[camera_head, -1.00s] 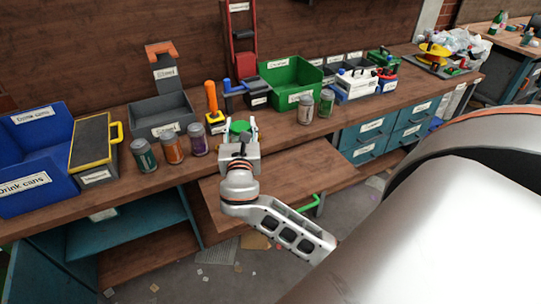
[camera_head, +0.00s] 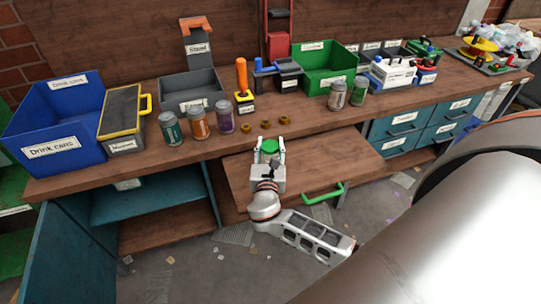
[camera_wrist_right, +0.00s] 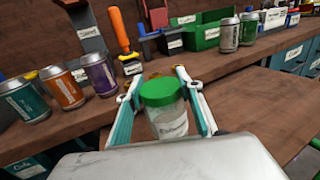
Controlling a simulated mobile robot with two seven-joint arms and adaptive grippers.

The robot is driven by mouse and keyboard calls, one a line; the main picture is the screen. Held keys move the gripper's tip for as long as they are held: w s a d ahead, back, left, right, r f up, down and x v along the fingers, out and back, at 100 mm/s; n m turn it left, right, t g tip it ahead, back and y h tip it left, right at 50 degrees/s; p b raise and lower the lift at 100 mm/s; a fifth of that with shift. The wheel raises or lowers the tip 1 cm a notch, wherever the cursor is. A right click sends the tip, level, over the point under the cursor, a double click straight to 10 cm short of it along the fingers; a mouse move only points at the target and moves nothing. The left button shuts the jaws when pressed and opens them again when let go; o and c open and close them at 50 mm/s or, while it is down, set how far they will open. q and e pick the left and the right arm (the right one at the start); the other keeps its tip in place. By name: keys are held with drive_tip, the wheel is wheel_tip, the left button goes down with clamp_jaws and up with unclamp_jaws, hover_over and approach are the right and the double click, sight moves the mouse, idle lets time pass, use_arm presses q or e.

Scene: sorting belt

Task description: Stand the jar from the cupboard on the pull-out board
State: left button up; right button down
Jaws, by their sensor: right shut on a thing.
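The jar (camera_wrist_right: 166,110) is clear with a green lid and a white label. My right gripper (camera_wrist_right: 163,108) is shut on it, one finger on each side, and the jar looks upright. In the head view the jar's green lid (camera_head: 270,146) shows between the fingers of the right gripper (camera_head: 269,150). The pull-out board (camera_head: 345,160) extends from under the worktop, with a green handle (camera_head: 323,194) at its front. The gripper and jar are over the left part of the board; I cannot tell whether the jar touches it. The open cupboard (camera_head: 150,205) is at lower left. My left gripper is not in view.
Several cans, such as the orange one (camera_head: 198,122), stand along the worktop near its front edge. Small brown rings (camera_head: 265,125) lie behind the gripper. A blue drink cans bin (camera_head: 62,130) and a green bin (camera_head: 325,75) stand further back. The board's right part is clear.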

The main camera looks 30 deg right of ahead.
drive_tip(key=shift+f+b, duration=0.35)
drive_tip(key=shift+f, duration=1.6)
drive_tip(key=c, duration=1.4)
unclamp_jaws()
drive_tip(key=shift+f, duration=0.1)
drive_tip(key=shift+o, duration=0.2)
drive_tip(key=v, duration=1.2)
